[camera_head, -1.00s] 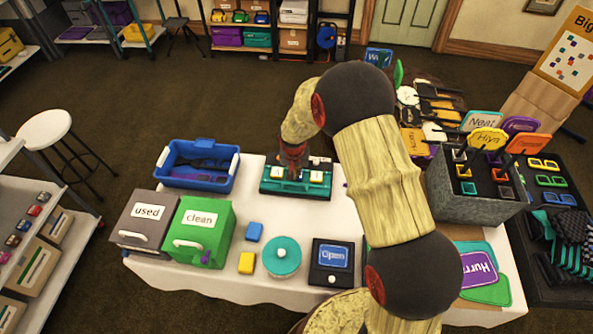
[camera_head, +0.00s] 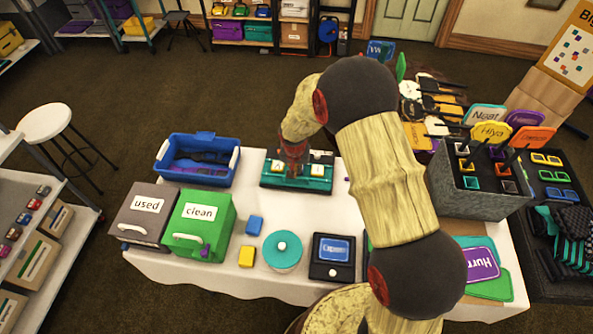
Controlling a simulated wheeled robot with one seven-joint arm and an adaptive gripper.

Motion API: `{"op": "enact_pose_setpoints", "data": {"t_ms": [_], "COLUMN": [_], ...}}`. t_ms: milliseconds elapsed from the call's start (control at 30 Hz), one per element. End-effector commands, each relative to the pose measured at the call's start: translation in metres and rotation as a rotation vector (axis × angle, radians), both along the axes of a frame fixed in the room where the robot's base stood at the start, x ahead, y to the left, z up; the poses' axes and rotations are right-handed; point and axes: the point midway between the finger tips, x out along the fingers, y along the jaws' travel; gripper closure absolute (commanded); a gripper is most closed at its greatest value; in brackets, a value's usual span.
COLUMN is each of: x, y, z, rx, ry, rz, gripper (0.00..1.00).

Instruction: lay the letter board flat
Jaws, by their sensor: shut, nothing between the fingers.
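A teal board with a dark back part and two pale tiles (camera_head: 297,183) lies on the white table, towards its far edge. It looks like the letter board, though any letters on it are too small to read. My gripper (camera_head: 292,172) reaches down over its middle, between the two tiles. The fingers are shut with nothing between them. They are small and dark here, and I cannot tell whether they touch the board. My arm hides the table to the right of it.
A blue bin (camera_head: 197,177) stands left of the board. A grey "used" box (camera_head: 142,214) and green "clean" box (camera_head: 200,226) stand nearer. A teal round tub (camera_head: 283,256) and a black display box (camera_head: 332,270) are in front. A grey sign holder (camera_head: 475,200) stands right.

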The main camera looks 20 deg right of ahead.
Motion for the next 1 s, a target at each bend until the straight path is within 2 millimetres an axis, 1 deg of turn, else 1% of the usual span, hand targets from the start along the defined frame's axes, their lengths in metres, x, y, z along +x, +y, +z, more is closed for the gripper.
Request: {"op": "enact_pose_setpoints", "data": {"t_ms": [133, 233, 400, 433, 500, 700, 900, 1000], "x": [0.001, 0.004, 0.013, 0.012, 0.001, -0.025, -0.042, -0.047], "y": [0.000, -0.002, -0.008, -0.007, -0.002, 0.009, 0.016, 0.018], "z": [0.002, 0.010, 0.037, 0.042, 0.051, 0.079, 0.099, 0.105], "rx": [0.000, 0.000, 0.000, 0.000, 0.000, 0.000, 0.000, 0.000], "ry": [-0.001, -0.002, -0.003, -0.002, -0.002, -0.002, 0.000, 0.000], "rz": [0.000, 0.000, -0.001, 0.000, 0.002, 0.003, 0.001, 0.001], "gripper": [1.00, 1.00, 1.00, 1.00, 1.00, 1.00, 1.00, 1.00]}}
